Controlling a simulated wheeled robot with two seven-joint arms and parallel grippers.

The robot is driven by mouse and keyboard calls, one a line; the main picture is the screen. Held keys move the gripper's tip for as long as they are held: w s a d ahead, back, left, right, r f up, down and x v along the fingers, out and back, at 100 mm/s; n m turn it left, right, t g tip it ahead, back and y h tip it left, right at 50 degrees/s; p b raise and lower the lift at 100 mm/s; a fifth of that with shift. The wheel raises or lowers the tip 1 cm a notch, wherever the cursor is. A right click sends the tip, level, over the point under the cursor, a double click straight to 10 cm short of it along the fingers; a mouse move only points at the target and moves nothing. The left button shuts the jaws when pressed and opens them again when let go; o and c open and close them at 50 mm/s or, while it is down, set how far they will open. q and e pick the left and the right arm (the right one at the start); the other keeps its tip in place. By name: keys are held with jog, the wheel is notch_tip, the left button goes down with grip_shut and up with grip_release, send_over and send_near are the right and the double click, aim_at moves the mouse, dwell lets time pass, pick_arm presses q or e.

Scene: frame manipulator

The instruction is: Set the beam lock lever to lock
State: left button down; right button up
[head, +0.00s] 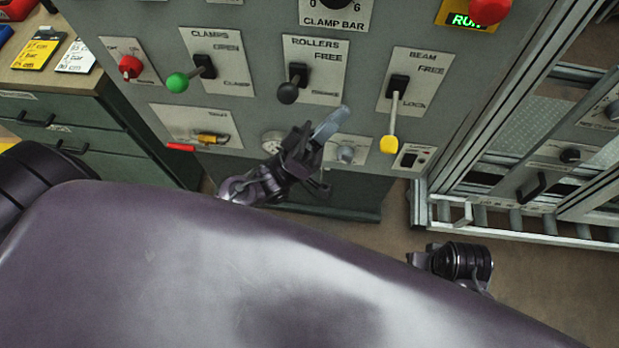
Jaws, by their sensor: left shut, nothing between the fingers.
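The beam lock lever is on the grey panel, on a white plate marked BEAM, with FREE above and LOCK at lower right. It has a black pivot, a pale rod and a yellow knob (389,145). The rod points down and slightly left, with the knob below the level of the word LOCK. My left gripper (338,116) is shut and empty, in front of the panel below the rollers lever. Its pale fingers point up and right, to the left of the yellow knob and apart from it in the picture. My right gripper's fingers do not show.
The black rollers knob (288,93) is just above my left gripper. The green clamps knob (177,82) is farther left. A small switch plate (412,157) is right below the yellow knob. A metal frame with rollers (515,220) stands at right. My own dark body fills the foreground.

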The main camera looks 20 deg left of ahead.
pick_arm(q)
jog(key=a+f+g+y, duration=0.1)
jog(key=f+y, duration=0.3)
jog(key=f, duration=0.7)
jog(key=a+f+g+y, duration=0.2)
jog(key=f+g+y, duration=0.1)
jog(key=f, duration=0.8)
jog(key=w+a+f+g+y+p, duration=0.1)
jog(key=f+y, duration=0.4)
jog(key=f, duration=0.7)
jog(key=shift+a+n+g+y, duration=0.4)
jog(key=shift+a+g, duration=0.2)
jog(key=shift+g, duration=0.1)
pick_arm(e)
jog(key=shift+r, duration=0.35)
pick_arm(q)
jog(key=shift+f, duration=0.1)
